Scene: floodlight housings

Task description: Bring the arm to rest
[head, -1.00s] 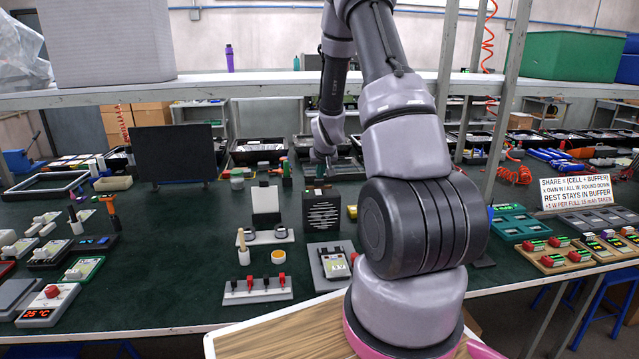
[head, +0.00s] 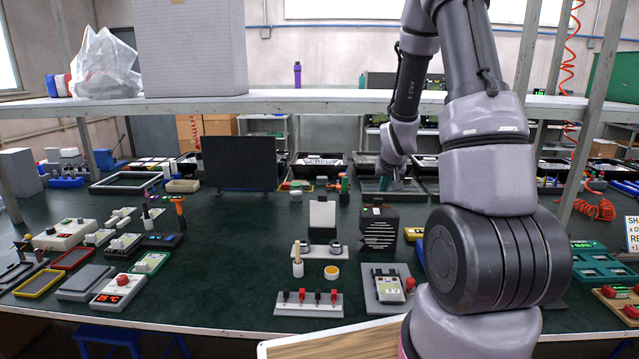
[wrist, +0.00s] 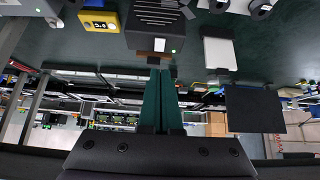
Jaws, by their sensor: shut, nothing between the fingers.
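My arm (head: 490,250) rises on the right of the head view, bends at the top and hangs forward over the green bench. My gripper (head: 385,183) is small there, above the back part of the bench, behind a black vented box (head: 379,228). In the wrist view, its two teal fingers (wrist: 160,100) lie side by side with nothing between them. That view shows the bench upside down, with the vented box (wrist: 155,25) beyond the fingertips. I cannot tell the exact gap between fingertips and box.
A long shelf (head: 300,103) crosses above the bench, with a post (head: 590,120) right of my arm. A dark panel (head: 240,163) stands left of my gripper. A clamp strip (head: 309,303), a meter (head: 388,288) and several devices cover the front. Some bare bench lies between them.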

